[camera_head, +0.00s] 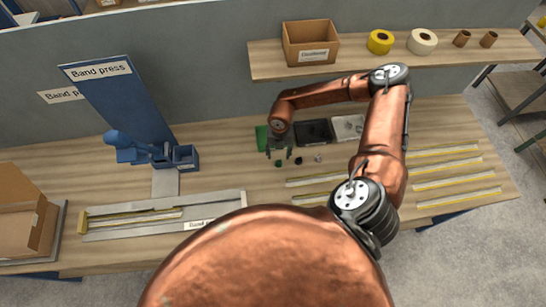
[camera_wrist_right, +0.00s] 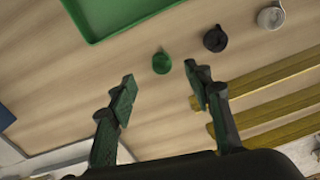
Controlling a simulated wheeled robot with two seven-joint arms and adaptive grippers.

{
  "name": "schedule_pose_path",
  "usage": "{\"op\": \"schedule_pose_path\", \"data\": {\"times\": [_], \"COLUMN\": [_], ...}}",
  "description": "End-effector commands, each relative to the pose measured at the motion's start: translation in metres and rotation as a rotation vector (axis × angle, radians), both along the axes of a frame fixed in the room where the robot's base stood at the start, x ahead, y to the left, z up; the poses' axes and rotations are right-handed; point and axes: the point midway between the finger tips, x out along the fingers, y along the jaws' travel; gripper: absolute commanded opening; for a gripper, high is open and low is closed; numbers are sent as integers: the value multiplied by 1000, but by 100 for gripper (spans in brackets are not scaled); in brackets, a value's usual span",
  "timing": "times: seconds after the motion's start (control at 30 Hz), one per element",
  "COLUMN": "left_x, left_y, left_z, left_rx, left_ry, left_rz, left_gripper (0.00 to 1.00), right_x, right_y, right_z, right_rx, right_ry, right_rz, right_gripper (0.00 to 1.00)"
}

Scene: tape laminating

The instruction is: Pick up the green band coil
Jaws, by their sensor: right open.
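The green band coil (camera_wrist_right: 162,62) lies on the wooden table, and it also shows small in the head view (camera_head: 279,163). My right gripper (camera_head: 279,153) is open and empty above the table near it. In the right wrist view the two fingers of my right gripper (camera_wrist_right: 158,88) are spread, and the coil shows between and beyond the fingertips, apart from both. My left gripper is not in view.
A black coil (camera_wrist_right: 215,39) and a white coil (camera_wrist_right: 271,17) lie in a row beside the green one. A green tray (camera_wrist_right: 105,15), a black tray (camera_head: 313,132) and a white tray (camera_head: 347,128) stand behind them. Yellow-edged strips (camera_head: 445,168) lie right. The blue band press (camera_head: 118,95) stands left.

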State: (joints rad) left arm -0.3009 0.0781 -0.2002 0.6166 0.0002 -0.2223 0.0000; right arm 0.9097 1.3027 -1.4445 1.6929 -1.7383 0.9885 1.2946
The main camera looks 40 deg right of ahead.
Motion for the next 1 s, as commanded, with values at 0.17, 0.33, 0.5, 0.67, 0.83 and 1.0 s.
{"op": "schedule_pose_path", "data": {"times": [0.17, 0.33, 0.5, 0.67, 0.83, 1.0], "left_x": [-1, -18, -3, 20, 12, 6], "left_y": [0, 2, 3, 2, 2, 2], "left_z": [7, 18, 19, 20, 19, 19], "left_rx": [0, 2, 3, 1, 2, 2], "left_ry": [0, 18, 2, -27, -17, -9], "left_rz": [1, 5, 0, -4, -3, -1], "left_gripper": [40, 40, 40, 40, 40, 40], "right_x": [4, 8, 8, 8, 8, 8], "right_y": [0, 3, 2, 2, 2, 2], "right_z": [-20, -46, -65, -68, -68, -67], "right_rx": [-1, -1, -1, -1, -1, -1], "right_ry": [8, 11, 11, 11, 11, 11], "right_rz": [1, 1, 0, 0, 0, 0], "right_gripper": [46, 46, 46, 46, 41, 30]}}
